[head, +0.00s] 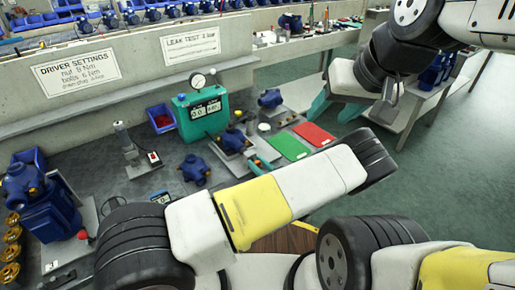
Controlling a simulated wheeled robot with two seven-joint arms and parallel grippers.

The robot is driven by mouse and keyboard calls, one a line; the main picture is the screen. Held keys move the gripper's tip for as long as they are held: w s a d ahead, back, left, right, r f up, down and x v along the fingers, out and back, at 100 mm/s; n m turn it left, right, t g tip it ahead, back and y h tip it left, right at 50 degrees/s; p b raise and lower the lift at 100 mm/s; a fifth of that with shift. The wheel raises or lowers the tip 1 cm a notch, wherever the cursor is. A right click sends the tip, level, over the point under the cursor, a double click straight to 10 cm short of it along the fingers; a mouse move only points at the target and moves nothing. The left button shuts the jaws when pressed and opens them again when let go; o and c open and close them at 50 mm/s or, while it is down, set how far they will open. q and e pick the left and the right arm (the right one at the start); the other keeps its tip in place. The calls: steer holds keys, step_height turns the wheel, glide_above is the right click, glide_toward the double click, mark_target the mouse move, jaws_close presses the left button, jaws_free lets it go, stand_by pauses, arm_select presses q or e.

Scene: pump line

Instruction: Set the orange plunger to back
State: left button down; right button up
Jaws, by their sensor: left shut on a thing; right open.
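I cannot make out the orange plunger in the head view. A blue pump (234,140) sits on a grey fixture beside the teal leak tester (202,112) with its round gauge. My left arm crosses the front of the view and hides part of the bench. Only a teal bit of my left gripper (263,164) shows behind that arm, close to the front right of the fixture. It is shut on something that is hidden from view. My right gripper (335,106) is open and empty, up and to the right, beyond the bench's right side.
A green mat (288,147) and a red mat (314,134) lie right of the fixture. Loose blue pumps (195,171) stand on the bench, and a larger one (45,205) at the left. A blue bin (161,118) and a grey post tool (127,145) stand left of the tester.

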stand_by(0.5)
arm_select(q)
steer(key=shift+v, duration=1.45)
steer(key=c, duration=1.1)
jaws_free()
